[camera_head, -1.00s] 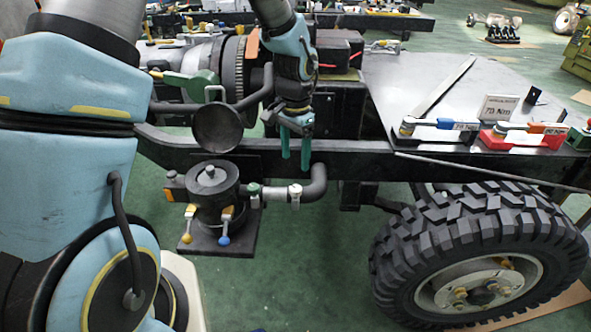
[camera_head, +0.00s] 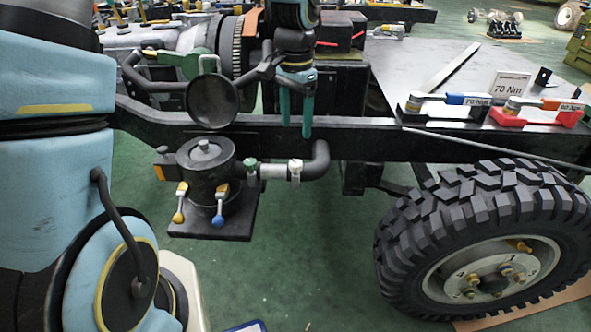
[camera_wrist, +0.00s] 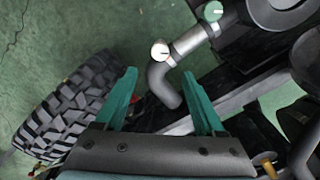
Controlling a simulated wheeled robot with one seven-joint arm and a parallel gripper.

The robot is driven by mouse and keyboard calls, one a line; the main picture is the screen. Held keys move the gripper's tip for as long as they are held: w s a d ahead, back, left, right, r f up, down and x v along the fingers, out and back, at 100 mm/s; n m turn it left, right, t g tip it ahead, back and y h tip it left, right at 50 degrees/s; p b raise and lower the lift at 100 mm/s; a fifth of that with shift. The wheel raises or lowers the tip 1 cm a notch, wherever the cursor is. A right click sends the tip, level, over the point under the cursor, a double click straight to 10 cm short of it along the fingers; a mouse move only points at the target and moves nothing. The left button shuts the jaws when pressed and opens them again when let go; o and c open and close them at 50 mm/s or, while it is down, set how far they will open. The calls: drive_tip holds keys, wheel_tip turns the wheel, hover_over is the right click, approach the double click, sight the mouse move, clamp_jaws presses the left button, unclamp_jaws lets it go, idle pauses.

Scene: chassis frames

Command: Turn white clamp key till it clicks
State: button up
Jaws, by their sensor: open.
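The white clamp key (camera_head: 296,168) sits on the grey pipe beside the black elbow, below the chassis rail. In the wrist view, the white clamp key (camera_wrist: 160,50) shows as a round white knob with a dark mark. My gripper (camera_head: 296,130) points down in front of the rail, above the white key. Its teal fingers are apart with nothing between them. In the wrist view my gripper (camera_wrist: 159,74) has the white key just beyond its fingertips, between the two finger lines, apart from them.
A green clamp key (camera_head: 251,166) sits on the same pipe, left of the white one. A black canister (camera_head: 206,165) with yellow and blue levers stands further left. The chassis rail (camera_head: 370,139) runs close behind my fingers. A large tyre (camera_head: 400,240) is at right.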

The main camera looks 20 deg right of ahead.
sight(296, 163)
wheel_tip(296, 163, down, 11)
drive_tip(key=shift+r, duration=0.15)
idle(0.4)
clamp_jaws()
idle(0.5)
